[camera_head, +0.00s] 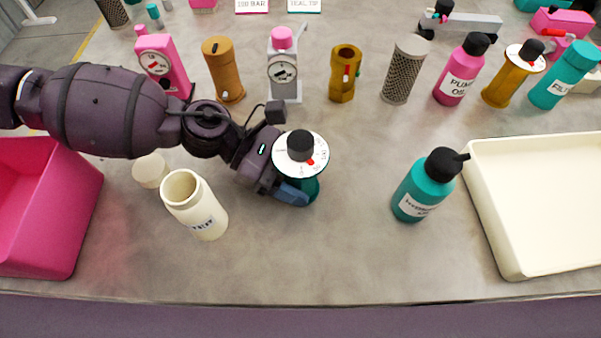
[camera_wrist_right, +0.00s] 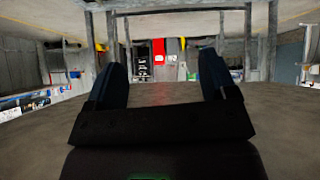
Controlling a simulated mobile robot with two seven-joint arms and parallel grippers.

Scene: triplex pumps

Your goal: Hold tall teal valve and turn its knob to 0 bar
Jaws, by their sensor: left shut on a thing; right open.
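The tall teal valve (camera_head: 311,187) stands upright on the table near the middle of the head view. On its top are a white dial and a black knob (camera_head: 300,143) with a red mark towards the lower right. My left gripper (camera_head: 290,190) is shut on the valve's body below the dial. The valve's body is mostly hidden by the dial and the gripper. My right gripper (camera_wrist_right: 163,85) shows only in the right wrist view, open and empty, facing the room.
A cream bottle (camera_head: 197,208) and round cream lid (camera_head: 150,170) stand left of the valve, by a pink bin (camera_head: 60,215). A teal bottle (camera_head: 425,187) and cream tray (camera_head: 500,235) are to the right. Several pumps and bottles line the back. The front middle is clear.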

